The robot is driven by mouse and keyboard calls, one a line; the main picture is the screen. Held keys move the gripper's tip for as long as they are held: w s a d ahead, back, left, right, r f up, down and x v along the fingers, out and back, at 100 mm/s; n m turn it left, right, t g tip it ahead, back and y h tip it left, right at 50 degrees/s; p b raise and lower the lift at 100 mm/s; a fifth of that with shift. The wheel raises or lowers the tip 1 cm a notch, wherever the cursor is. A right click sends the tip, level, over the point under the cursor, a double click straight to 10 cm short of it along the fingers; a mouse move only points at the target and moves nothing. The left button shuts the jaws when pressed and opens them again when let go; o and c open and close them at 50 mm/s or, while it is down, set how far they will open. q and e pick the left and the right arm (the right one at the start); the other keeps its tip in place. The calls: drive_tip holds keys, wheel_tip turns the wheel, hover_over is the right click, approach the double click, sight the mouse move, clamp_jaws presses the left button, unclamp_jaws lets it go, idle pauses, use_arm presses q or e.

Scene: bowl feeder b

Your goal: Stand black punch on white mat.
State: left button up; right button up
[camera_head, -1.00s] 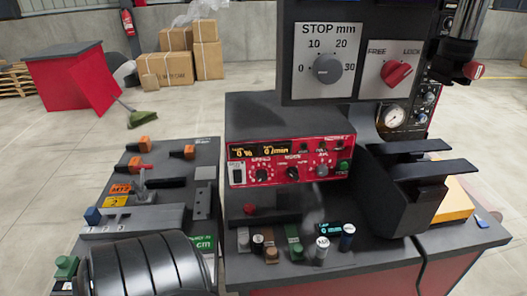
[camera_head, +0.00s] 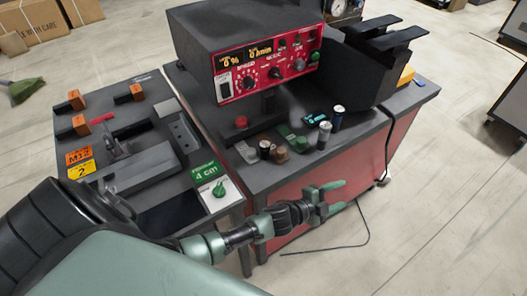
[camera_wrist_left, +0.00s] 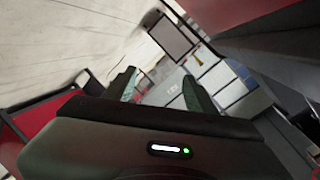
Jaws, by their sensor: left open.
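My left gripper (camera_head: 336,197) is open and empty in the head view, with its green fingers pointing right, in front of the bench's red side. Its two fingers also show apart in the left wrist view (camera_wrist_left: 160,90). The dark cylinder may be the black punch, but I cannot tell for sure. My right gripper is not in view.
A red-fronted controller (camera_head: 268,70) stands at the back of the bench. A black two-armed fixture (camera_head: 375,60) is to its right. A cable lies on the floor.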

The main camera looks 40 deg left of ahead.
use_arm(q)
drive_tip(key=s+d+r+m+g+h+b, duration=0.1)
drive_tip(key=s+d+r+m+g+h, duration=0.1)
drive_tip(key=d+r+m+g+h, duration=1.2)
wheel_tip(320, 180, up, 6)
drive_tip(key=m+g+y+b, duration=0.2)
drive_tip(key=m+y, duration=1.8)
drive_tip(key=y, duration=0.5)
hover_over(267, 145)
drive_tip(key=w+d, duration=0.2)
drive_tip(key=shift+n, duration=0.3)
drive_tip(key=x, duration=0.6)
drive_tip(key=shift+s+d, duration=0.15)
drive_tip(key=shift+s, duration=0.1)
drive_tip(key=shift+f, duration=0.55)
clamp_jaws()
